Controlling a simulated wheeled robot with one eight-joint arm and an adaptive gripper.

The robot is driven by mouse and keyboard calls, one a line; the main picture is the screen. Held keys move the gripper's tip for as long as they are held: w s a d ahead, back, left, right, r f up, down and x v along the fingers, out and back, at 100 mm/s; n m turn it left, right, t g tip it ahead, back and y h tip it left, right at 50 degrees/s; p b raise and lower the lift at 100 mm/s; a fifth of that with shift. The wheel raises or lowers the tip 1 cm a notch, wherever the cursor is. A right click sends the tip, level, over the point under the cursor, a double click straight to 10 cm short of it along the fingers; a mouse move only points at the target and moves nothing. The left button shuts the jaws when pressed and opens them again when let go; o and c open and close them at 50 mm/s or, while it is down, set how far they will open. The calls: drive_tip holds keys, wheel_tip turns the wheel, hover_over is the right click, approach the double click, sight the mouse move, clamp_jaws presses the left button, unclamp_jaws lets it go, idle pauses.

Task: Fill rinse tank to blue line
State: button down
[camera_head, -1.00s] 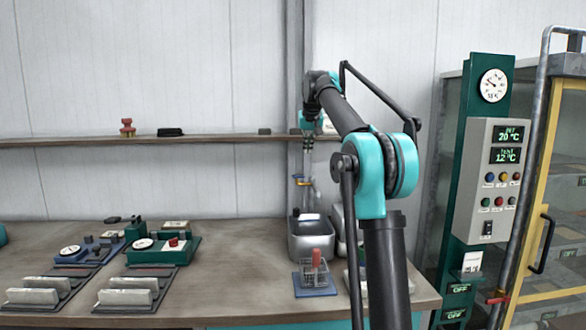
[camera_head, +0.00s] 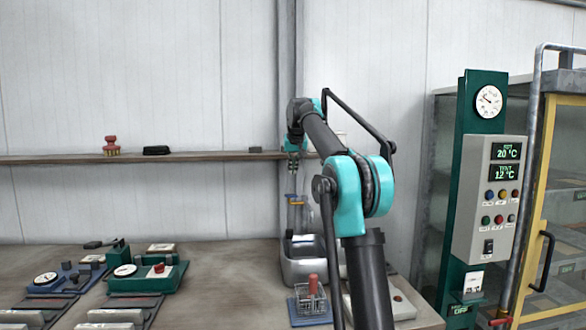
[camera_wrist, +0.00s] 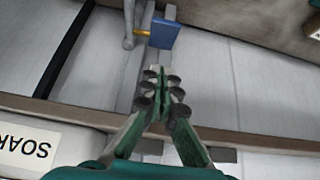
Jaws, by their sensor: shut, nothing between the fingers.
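The rinse tank appears to be the grey metal basin (camera_head: 303,272) at the back of the bench in the head view, partly hidden by my arm. Above it is a tap with a blue part and a yellow part (camera_head: 295,203). In the wrist view, the tap shows as a grey pipe (camera_wrist: 129,28) with a blue plate (camera_wrist: 165,34) on a yellow stem. My gripper (camera_wrist: 163,88) is shut and empty, pointing toward the tap and apart from it. It also shows above the tap in the head view (camera_head: 292,166). I cannot see a blue line or the water level.
A wire basket with a red handle (camera_head: 312,289) stands in front of the basin. A shelf (camera_head: 200,158) runs along the wall. A SOAK label (camera_wrist: 30,148) shows in the wrist view. A control panel (camera_head: 493,190) and yellow-framed cabinet (camera_head: 548,190) stand right.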

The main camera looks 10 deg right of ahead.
hover_over(292, 196)
drive_tip(key=w, duration=0.1)
wheel_tip(292, 196, down, 4)
drive_tip(key=shift+d+f, duration=0.1)
drive_tip(key=shift+f, duration=0.15)
wheel_tip(292, 196, down, 4)
drive_tip(key=shift+s+r, duration=0.1)
drive_tip(key=shift+s+f, duration=0.1)
drive_tip(key=shift+f, duration=0.25)
drive_tip(key=shift+s+f+t, duration=0.35)
drive_tip(key=shift+f+t, duration=0.35)
drive_tip(key=shift+t, duration=0.2)
drive_tip(key=shift+s+f+t, duration=0.3)
drive_tip(key=shift+f+t, duration=0.35)
drive_tip(key=shift+t, duration=0.25)
drive_tip(key=shift+s+f, duration=0.1)
drive_tip(key=shift+f, duration=0.4)
idle(4.3)
